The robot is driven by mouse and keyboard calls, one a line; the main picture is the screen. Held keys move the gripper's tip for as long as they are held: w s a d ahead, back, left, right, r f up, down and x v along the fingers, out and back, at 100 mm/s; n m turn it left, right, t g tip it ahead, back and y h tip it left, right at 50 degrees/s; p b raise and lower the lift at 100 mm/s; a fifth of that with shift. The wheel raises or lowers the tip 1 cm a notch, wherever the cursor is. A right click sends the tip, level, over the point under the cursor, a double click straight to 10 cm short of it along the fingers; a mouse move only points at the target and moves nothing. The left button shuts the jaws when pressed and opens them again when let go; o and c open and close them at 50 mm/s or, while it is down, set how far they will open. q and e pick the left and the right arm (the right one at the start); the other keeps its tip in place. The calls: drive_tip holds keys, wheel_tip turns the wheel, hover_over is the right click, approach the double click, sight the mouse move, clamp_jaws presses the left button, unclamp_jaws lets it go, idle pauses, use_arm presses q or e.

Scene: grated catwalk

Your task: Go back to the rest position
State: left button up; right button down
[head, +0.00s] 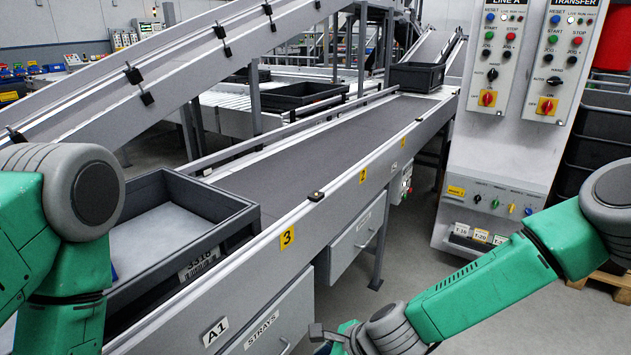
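My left arm, green with grey joints, fills the left edge; its gripper is out of view. My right arm comes in from the right edge and its forearm reaches down toward the bottom middle. Part of my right gripper (328,333) shows at the bottom edge, in front of the STRAYS drawer (270,325). It is mostly cut off, so I cannot tell whether it is open or shut, or whether it holds anything.
A dark crate (230,204) marked 3316 sits at the near end of the grey conveyor belt (330,150), partly behind my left arm. Another dark crate (416,77) stands at the belt's far end. A control cabinet (467,150) stands right. Grey floor (415,265) lies between.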

drive_tip(key=s+d+f+n+g+h, duration=0.2)
drive_tip(key=s+d+f+n, duration=0.45)
drive_tip(key=s, duration=0.45)
drive_tip(key=s+d+n+h, duration=0.2)
drive_tip(key=s+d+n, duration=0.5)
drive_tip(key=d, duration=0.3)
drive_tip(key=s+d+n+g+h+p, duration=0.1)
drive_tip(key=s+d+n+h, duration=0.1)
drive_tip(key=s+d+n, duration=0.6)
drive_tip(key=shift+s+d+r, duration=0.25)
drive_tip(key=shift+s+d, duration=0.35)
drive_tip(key=shift+d, duration=0.65)
drive_tip(key=shift+a, duration=0.3)
drive_tip(key=shift+d, duration=0.15)
